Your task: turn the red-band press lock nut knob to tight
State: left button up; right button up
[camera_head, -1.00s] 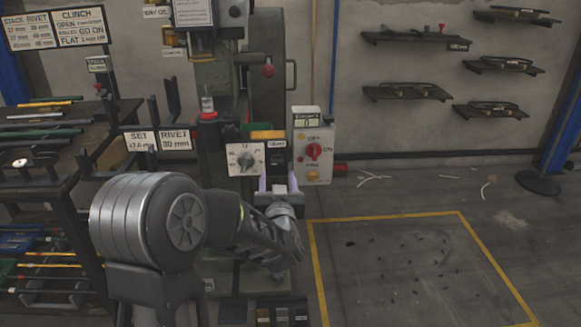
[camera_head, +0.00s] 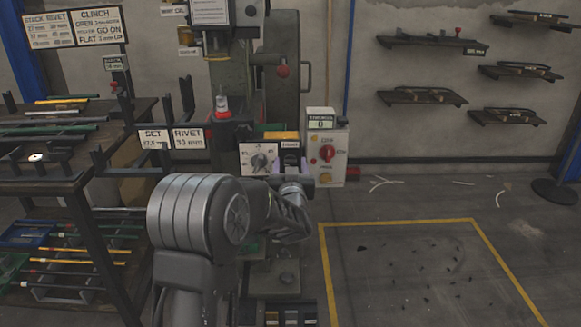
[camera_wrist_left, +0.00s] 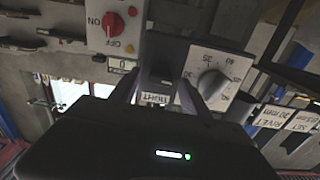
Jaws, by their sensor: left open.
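The press (camera_head: 237,92) stands at centre, with a red part (camera_head: 222,110) low on its front. A white dial plate with a dark dial (camera_head: 258,160) is on its lower front, and a small label (camera_head: 290,144) is to the dial's right. In the left wrist view the label, upside down, reads TIGHT (camera_wrist_left: 155,98), beside the dial (camera_wrist_left: 211,83). My left gripper (camera_head: 291,168) is open below that label. The lock nut knob is not clearly visible. My right gripper is not in view.
A grey switch box with a red knob (camera_head: 327,153) stands right of the gripper. A tool rack (camera_head: 75,150) with rods is at left, near my left arm. Wall shelves (camera_head: 422,97) hang at right. The yellow-outlined floor area (camera_head: 425,275) has only small scraps.

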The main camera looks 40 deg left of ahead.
pick_arm(q)
jog(key=shift+c, duration=0.3)
grip_shut()
dwell(0.3)
